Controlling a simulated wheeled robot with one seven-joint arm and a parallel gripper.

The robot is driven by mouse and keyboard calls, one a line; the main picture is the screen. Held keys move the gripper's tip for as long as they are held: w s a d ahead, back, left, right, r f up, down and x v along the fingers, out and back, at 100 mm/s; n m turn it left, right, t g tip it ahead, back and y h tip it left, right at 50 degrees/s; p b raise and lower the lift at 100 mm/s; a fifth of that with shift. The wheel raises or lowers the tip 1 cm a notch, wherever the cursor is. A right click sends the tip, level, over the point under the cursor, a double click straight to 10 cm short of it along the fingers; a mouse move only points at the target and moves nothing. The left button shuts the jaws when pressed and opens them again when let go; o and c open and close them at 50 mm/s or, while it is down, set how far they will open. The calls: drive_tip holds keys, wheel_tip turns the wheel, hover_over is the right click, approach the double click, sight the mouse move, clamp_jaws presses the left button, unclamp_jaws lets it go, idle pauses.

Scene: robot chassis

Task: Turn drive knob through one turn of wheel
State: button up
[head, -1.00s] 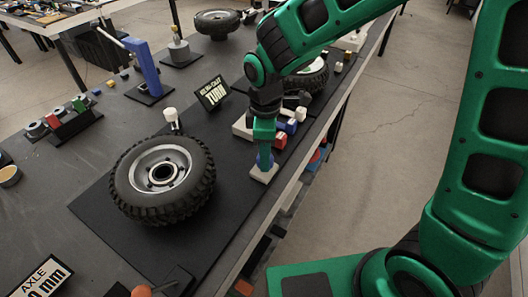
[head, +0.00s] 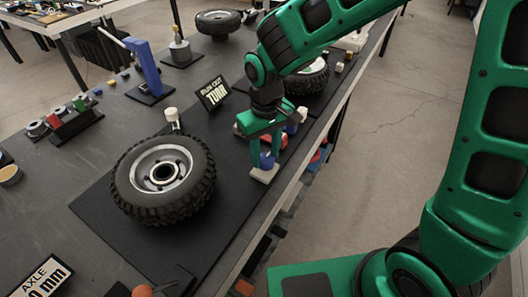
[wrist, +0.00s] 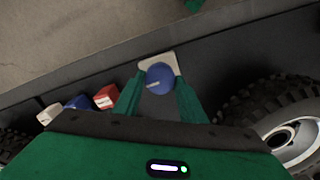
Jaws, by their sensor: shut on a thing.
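The blue drive knob (head: 266,161) stands on a pale base (head: 264,175) to the right of the big tyred wheel (head: 135,207). My gripper (head: 264,158) points down over it, one finger on each side. In the wrist view the knob (wrist: 159,78), with a short white mark at its left, sits between the fingers of my gripper (wrist: 160,75), which is shut on it. The wheel lies flat, its grey rim facing up; its tyre edge (wrist: 250,105) shows at the right of the wrist view.
A black "TURN" sign (head: 214,92) and a white-topped post (head: 172,116) stand behind the wheel. A red block (wrist: 106,96) and other small blocks lie near my gripper. The table's edge runs close along the knob's right side.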

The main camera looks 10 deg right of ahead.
sight(266, 156)
drive_tip(key=m, duration=0.3)
drive_tip(key=shift+w+d+r+m, duration=0.1)
drive_tip(key=shift+w+m, duration=0.15)
drive_tip(key=shift+m, duration=1.85)
drive_tip(key=o, duration=1)
drive_tip(key=shift+s, duration=0.15)
wheel_tip(266, 156, up, 11)
drive_tip(key=shift+f, duration=0.2)
